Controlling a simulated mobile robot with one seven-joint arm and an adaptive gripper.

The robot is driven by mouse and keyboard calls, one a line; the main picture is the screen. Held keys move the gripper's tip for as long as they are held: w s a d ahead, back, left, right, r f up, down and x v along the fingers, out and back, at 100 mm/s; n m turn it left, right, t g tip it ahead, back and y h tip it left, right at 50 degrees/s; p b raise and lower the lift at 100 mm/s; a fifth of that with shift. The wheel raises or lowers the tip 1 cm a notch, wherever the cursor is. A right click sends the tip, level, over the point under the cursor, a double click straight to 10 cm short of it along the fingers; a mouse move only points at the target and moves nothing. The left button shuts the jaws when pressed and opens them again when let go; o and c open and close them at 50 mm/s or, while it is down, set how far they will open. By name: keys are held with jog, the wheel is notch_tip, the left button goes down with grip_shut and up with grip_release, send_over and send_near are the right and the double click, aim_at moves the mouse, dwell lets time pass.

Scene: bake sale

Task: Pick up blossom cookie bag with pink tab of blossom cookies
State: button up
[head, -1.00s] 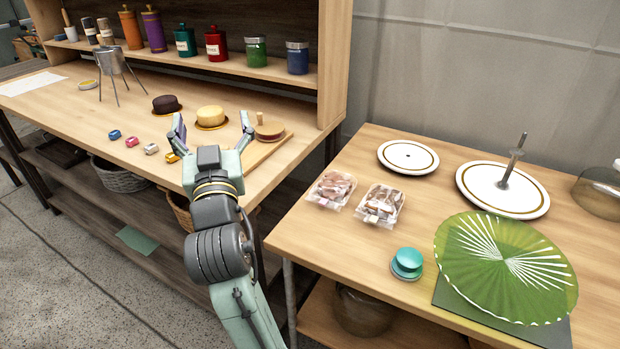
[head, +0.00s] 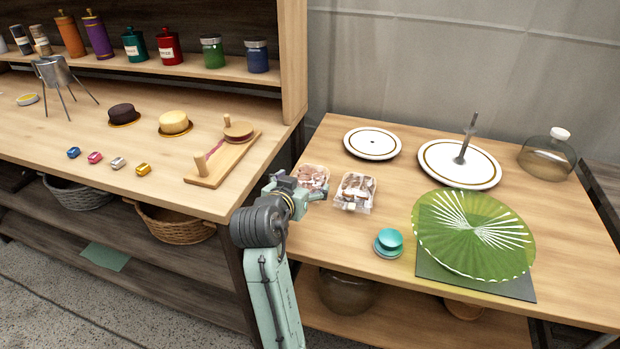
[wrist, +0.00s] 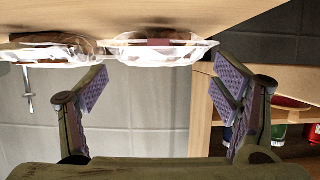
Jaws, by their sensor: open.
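Two clear bags of cookies lie side by side near the left edge of the right-hand table. The left bag (head: 314,174), with pinkish contents, is partly hidden behind my gripper (head: 301,188). The right bag (head: 356,188) holds brownish cookies. In the wrist view, which looks upside down, one clear bag (wrist: 165,50) with a dark reddish patch lies ahead, between the spread fingers (wrist: 167,90). The other bag (wrist: 48,50) is to its left. My gripper is open and empty. I cannot clearly make out a pink tab on either bag.
White plates (head: 373,143) and a glass jar (head: 547,155) stand behind. The left counter (head: 150,185) carries cakes and small coloured blocks, with a gap before the right table.

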aim_at(309, 176)
jog(key=x, duration=0.3)
jog(key=p+x, duration=0.1)
jog(key=shift+w+d+r, duration=0.15)
jog(key=shift+w+r, duration=0.05)
jog(key=shift+w, duration=0.15)
jog(key=c, duration=0.9)
